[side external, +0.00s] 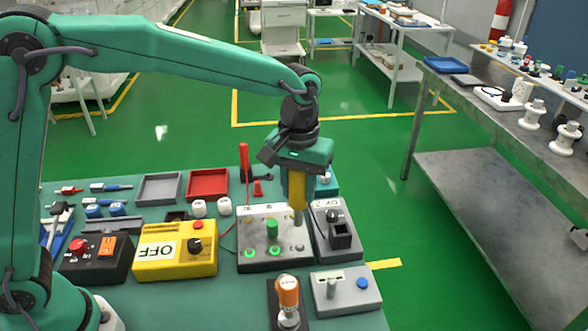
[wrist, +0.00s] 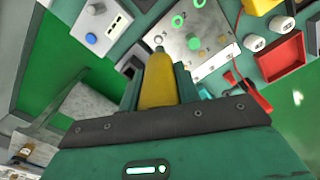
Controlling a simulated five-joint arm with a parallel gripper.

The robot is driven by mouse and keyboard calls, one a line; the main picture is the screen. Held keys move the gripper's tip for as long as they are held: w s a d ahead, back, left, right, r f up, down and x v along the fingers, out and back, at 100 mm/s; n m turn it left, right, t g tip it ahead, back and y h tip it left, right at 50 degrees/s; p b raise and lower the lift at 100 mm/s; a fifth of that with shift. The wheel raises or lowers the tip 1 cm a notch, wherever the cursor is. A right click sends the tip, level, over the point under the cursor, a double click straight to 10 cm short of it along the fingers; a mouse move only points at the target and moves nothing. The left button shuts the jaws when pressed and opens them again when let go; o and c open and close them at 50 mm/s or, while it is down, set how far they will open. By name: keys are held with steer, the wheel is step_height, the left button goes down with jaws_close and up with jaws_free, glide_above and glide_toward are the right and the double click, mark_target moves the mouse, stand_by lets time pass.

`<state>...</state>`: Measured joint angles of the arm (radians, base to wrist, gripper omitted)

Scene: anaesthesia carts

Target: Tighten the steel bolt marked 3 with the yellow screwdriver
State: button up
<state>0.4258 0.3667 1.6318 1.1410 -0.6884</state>
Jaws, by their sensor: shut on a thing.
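My gripper (side external: 297,190) is shut on the yellow screwdriver (side external: 298,193), which hangs upright with its shaft down. In the wrist view the screwdriver (wrist: 159,82) sits between the two fingers. Below it is a light metal plate on a dark base (side external: 255,222), carrying several green-topped pieces. The plate (wrist: 217,52) also shows in the wrist view.
A box with a black switch (side external: 340,238) stands close on the right. A grey box with a blue button (side external: 350,297) and an orange-topped piece (side external: 288,291) are in front. A yellow OFF box (side external: 175,263) and a red tray (side external: 208,171) lie left and behind.

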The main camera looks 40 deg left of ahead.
mark_target(300, 223)
steer(key=shift+w+d, duration=0.15)
steer(key=shift+r, duration=0.1)
steer(key=shift+f, duration=0.25)
steer(key=shift+f, duration=3.05)
steer(key=shift+f, duration=0.35)
stand_by(0.5)
steer(key=shift+r, duration=0.1)
steer(key=shift+r, duration=3)
steer(key=shift+w, duration=0.1)
